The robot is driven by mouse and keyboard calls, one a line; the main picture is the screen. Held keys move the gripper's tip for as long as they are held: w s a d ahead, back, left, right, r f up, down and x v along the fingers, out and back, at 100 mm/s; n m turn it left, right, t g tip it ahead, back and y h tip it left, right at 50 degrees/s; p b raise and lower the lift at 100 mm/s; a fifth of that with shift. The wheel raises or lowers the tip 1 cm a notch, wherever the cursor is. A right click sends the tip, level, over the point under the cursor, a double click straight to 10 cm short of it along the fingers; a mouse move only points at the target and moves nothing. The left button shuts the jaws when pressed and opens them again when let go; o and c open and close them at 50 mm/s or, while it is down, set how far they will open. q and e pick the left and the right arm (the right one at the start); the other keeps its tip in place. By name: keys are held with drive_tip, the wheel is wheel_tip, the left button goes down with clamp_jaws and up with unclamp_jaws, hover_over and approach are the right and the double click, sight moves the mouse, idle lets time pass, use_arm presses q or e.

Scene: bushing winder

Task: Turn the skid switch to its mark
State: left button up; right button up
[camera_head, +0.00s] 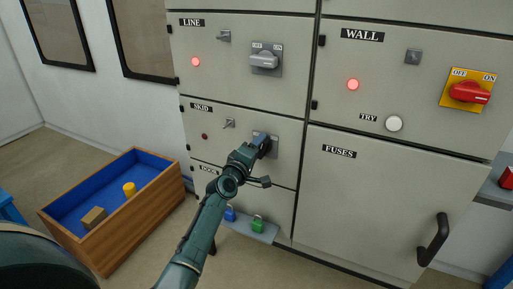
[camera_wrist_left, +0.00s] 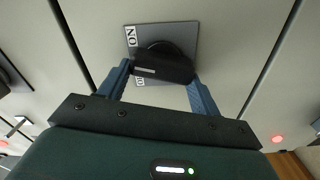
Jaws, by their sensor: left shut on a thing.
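The skid switch is on the panel labelled SKID (camera_head: 201,107). In the head view my left gripper (camera_head: 260,147) is at it and covers most of its plate (camera_head: 274,148). In the left wrist view the dark switch handle (camera_wrist_left: 165,70) lies across the grey plate (camera_wrist_left: 180,32), with a white line near its left end. The two blue fingers of my left gripper (camera_wrist_left: 160,80) are shut on the handle, one at each end. ON shows at the plate's left edge; the other label is mostly hidden behind the handle. My right gripper is not in view.
Above is the LINE switch (camera_head: 264,60) with a lit red lamp (camera_head: 196,62). To the right are the red-handled WALL switch (camera_head: 468,93) and the FUSES door (camera_head: 350,200). A wooden crate (camera_head: 135,225) stands on the floor at left.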

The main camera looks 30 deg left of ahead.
use_arm(q)
drive_tip(key=n, duration=0.3)
drive_tip(key=shift+f, duration=0.1)
idle(0.4)
drive_tip(key=o, duration=1)
